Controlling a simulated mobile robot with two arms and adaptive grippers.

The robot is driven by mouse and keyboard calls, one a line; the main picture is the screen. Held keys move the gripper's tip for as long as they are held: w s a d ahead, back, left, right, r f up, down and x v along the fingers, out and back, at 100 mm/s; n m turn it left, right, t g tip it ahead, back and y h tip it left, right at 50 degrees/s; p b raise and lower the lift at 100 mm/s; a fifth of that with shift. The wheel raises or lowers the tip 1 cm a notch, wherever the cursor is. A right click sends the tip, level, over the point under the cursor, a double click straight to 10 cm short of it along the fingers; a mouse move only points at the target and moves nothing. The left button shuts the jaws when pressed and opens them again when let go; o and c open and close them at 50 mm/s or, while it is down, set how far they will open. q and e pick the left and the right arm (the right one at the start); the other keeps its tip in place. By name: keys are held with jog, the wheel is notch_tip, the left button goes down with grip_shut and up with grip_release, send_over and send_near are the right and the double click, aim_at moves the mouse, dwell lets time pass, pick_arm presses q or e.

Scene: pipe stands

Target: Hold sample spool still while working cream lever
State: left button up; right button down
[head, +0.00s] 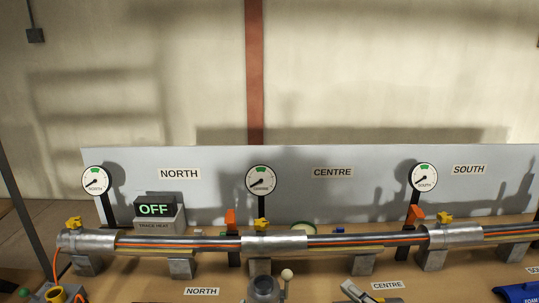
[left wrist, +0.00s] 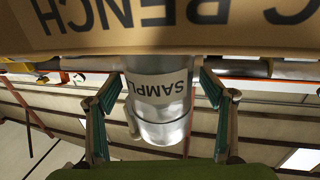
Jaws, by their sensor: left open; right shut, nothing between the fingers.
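The grey metal sample spool (head: 264,289) shows at the bottom middle of the head view, its lower part cut off by the frame. The cream lever (head: 287,274), with a round pale knob, stands at its right side. In the left wrist view, turned upside down, the spool (left wrist: 163,128) carries a label starting "SAMPL". My left gripper (left wrist: 158,88) is open, one finger on either side of the spool, with visible gaps.
A long pipe (head: 360,241) on grey stands runs across behind the spool, with yellow and orange valve handles. A panel (head: 370,190) with gauges stands behind. An OFF display (head: 154,210) sits at left.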

pick_arm(q)
jog(key=v, duration=1.2)
jog(key=shift+w, duration=0.1)
